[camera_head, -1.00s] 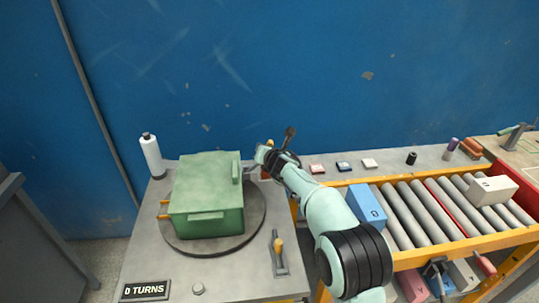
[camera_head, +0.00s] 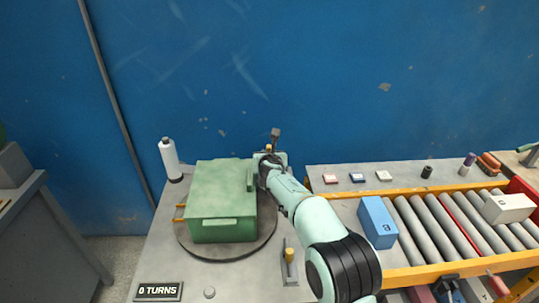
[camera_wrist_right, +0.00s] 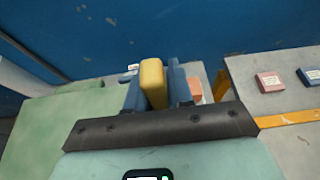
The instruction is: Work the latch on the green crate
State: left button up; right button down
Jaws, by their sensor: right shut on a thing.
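The green crate (camera_head: 221,202) sits lidded on a dark round turntable (camera_head: 247,247) on the grey table. It has a ridge on its right side, a front handle and a yellow-orange fitting (camera_head: 180,207) at its left. My right gripper (camera_head: 269,154) is by the crate's far right corner, partly hidden by its own wrist in the head view. In the right wrist view, its blue fingers are shut on a yellow handle (camera_wrist_right: 153,82), with the crate (camera_wrist_right: 60,130) to the left. I cannot tell whether this handle belongs to the crate's latch. My left gripper is not in view.
A white bottle (camera_head: 170,159) stands at the back left. A yellow-topped lever (camera_head: 289,258) and a "0 TURNS" sign (camera_head: 157,291) are at the front. A roller conveyor (camera_head: 440,219) with a blue box (camera_head: 377,222) lies to the right. The blue wall (camera_head: 300,70) is close behind.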

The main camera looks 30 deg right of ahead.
jog(key=shift+f, duration=0.1)
jog(key=c, duration=1.1)
grip_release()
jog(key=shift+a, duration=0.1)
jog(key=b+v, duration=0.2)
jog(key=v, duration=1.1)
jog(key=shift+s, duration=0.15)
